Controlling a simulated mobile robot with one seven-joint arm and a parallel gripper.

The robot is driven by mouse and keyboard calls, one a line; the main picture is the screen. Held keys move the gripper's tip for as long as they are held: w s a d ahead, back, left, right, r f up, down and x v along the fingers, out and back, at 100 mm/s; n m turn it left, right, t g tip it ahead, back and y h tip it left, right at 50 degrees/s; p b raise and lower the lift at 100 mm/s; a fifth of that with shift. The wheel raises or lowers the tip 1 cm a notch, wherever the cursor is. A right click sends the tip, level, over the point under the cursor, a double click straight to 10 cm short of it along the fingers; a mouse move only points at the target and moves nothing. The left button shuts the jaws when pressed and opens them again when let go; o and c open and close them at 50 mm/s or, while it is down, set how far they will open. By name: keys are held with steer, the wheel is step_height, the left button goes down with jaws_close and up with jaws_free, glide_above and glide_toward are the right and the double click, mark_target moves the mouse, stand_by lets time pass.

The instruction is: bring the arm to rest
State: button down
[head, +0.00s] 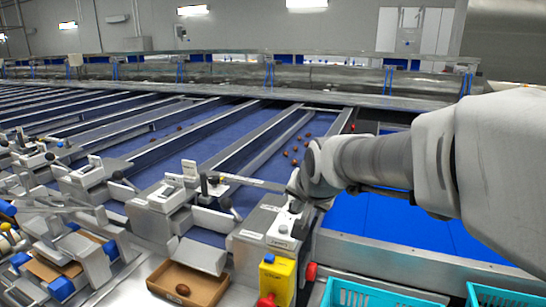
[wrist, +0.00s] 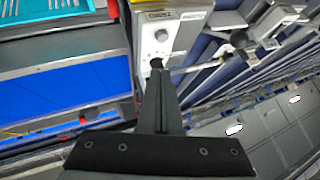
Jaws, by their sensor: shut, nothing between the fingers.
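My arm (head: 380,160) reaches in from the right in the head view, out over the sorting line. My gripper (wrist: 157,68) is shut and empty. In the wrist view its dark fingers point at a grey control box (wrist: 172,20) with a round knob on its face. The fingertips appear close to the near end of a metal lever (wrist: 195,66); I cannot tell whether they touch it. In the head view the wrist hides most of the gripper, beside the control box (head: 265,222).
Several dates (head: 295,152) lie on a blue belt behind the box. A cardboard tray (head: 188,284) holds one date. A yellow box (head: 277,279) and turquoise crates (head: 375,294) are at the front. More levers and metal dividers stand to the left.

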steer(key=s+d+f+n+g, duration=0.1)
steer(key=s+d, duration=0.3)
steer(key=s, duration=0.7)
steer(key=s+d+f+n+g+h, duration=0.1)
steer(key=s+d+n, duration=0.3)
steer(key=s, duration=0.8)
steer(key=shift+s+d+g+p, duration=0.15)
steer(key=shift+s+g+p, duration=0.15)
steer(key=shift+p, duration=0.1)
